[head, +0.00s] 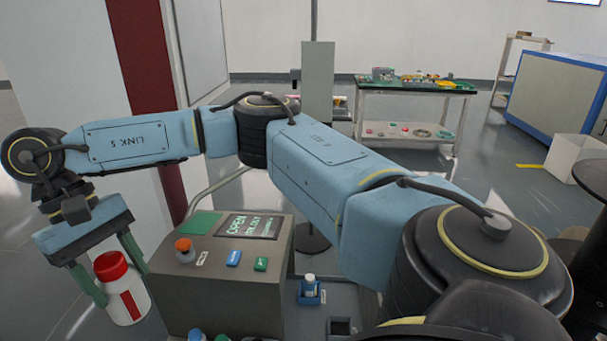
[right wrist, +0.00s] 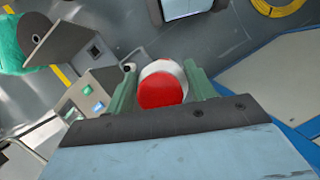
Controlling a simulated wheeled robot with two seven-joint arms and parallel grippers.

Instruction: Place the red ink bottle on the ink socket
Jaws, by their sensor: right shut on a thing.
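The red ink bottle, a white bottle with a red cap and a red label stripe (head: 125,301), is at the lower left of the head view. My right gripper (head: 115,272) is shut on it, with one green finger on each side of the cap end. The right wrist view shows its red cap (right wrist: 161,91) between the fingers (right wrist: 163,80). The bottle is held slightly tilted, left of the control box. A small square holder with a dark opening (head: 341,327) is at the bottom; I cannot tell if it is the ink socket. My left gripper is not in view.
A grey control box (head: 222,308) with an orange knob and several buttons stands right of the bottle. A blue holder (head: 311,299) with a small white bottle is to its right. Bottle tops show at the bottom edge. A green-topped table (head: 415,88) stands behind.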

